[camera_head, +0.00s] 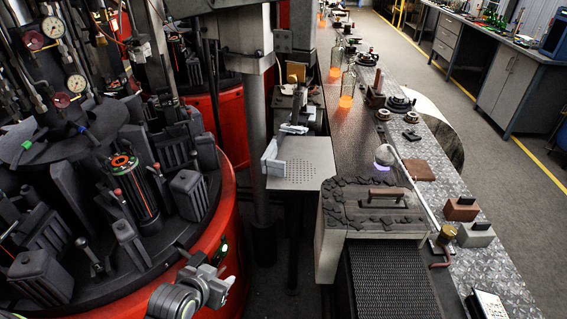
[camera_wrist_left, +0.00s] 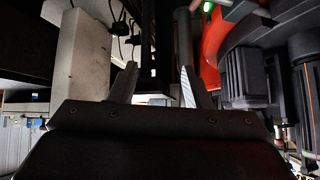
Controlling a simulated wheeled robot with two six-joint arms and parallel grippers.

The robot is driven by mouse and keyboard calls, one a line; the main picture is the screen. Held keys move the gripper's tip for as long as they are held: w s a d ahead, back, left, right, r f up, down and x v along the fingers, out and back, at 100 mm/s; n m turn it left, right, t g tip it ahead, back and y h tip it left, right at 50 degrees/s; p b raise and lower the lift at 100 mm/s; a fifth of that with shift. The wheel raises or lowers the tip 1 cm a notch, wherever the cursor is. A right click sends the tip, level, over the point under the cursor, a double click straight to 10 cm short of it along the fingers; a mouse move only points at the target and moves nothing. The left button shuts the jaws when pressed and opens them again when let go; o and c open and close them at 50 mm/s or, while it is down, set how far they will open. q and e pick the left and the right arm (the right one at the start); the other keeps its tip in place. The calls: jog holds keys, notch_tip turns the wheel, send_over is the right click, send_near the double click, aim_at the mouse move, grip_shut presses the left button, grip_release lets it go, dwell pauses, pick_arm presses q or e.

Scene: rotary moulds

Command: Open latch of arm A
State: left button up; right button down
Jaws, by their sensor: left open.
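The rotary mould machine (camera_head: 222,203) fills the left of the head view, with a red rim and a dark top. Several dark mould blocks (camera_head: 189,194) stand on it. A small dark lever (camera_head: 88,254) and a red-tipped handle (camera_head: 156,170) stand among them. I cannot tell which one is the latch of arm A. My left gripper (camera_head: 216,272) is just outside the red rim, near a green light. In the left wrist view its two fingers (camera_wrist_left: 157,88) are apart with nothing held between them. My right gripper is not in view.
A perforated plate (camera_head: 307,165) and a grey post (camera_head: 259,150) stand right of the machine. A conveyor (camera_head: 390,282) with a stone-topped block (camera_head: 371,204) lies further right. Glowing bottles (camera_head: 346,88) stand farther back. In the wrist view, a pale post (camera_wrist_left: 80,58) is left of the fingers.

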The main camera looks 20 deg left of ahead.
aim_at(291, 80)
pick_arm(q)
jog(key=w+d+r+t+h, duration=0.1)
jog(key=w+d+r+t, duration=0.1)
jog(key=w+r+t, duration=0.8)
jog(key=w+d+r+t+h, duration=0.2)
jog(key=w+r+t, duration=0.1)
jog(key=w+r, duration=1.2)
jog(key=x, duration=0.4)
jog(key=r+x, duration=0.1)
jog(key=x, duration=0.4)
jog(key=r+x, duration=0.1)
jog(key=x, duration=0.4)
jog(key=shift+s+a+r, duration=0.2)
jog(key=shift+s+a, duration=0.05)
jog(key=shift+a, duration=0.1)
jog(key=shift+x, duration=0.85)
jog(key=shift+s+r, duration=0.1)
jog(key=shift+c, duration=0.4)
